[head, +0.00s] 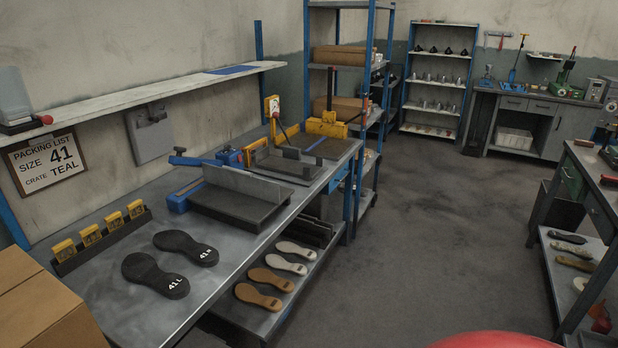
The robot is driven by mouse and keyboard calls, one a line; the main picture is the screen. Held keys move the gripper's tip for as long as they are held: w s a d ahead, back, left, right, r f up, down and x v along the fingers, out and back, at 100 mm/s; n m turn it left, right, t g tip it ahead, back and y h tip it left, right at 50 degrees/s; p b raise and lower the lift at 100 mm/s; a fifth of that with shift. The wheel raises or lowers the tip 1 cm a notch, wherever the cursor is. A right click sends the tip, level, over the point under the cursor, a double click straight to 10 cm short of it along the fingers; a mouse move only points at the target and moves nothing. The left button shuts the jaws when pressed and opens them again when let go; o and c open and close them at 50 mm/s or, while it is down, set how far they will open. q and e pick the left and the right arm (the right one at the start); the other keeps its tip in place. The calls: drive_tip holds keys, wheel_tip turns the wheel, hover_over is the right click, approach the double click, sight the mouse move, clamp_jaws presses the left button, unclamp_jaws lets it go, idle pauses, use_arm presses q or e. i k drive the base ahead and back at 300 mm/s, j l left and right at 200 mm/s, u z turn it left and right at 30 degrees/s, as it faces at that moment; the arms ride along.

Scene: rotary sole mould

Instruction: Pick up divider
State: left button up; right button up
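I cannot tell for certain which thing is the divider. A grey upright plate (247,184) stands along the back of a dark flat tray (228,206) in the middle of the left workbench; it may be the divider. Several dark thin panels (306,231) stand on the shelf below the bench, partly hidden by the bench top. Neither of my grippers is in view.
On the bench (120,225) lie two black soles marked 41L (155,275) and 41R (186,247), beside a rack of yellow tags (103,238). A cardboard box (40,305) fills the lower left. A packing list (46,162) reads size 41, teal. The floor (430,220) is clear.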

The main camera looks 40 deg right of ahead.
sight(238, 180)
drive_tip(key=z, duration=0.9)
drive_tip(key=u, duration=3.1)
drive_tip(key=z, duration=0.85)
drive_tip(key=l+z, duration=0.45)
drive_tip(key=i+l+z, duration=0.1)
drive_tip(key=l+z, duration=0.35)
drive_tip(key=i+l+z, duration=0.2)
drive_tip(key=l+z, duration=0.2)
drive_tip(key=l, duration=0.15)
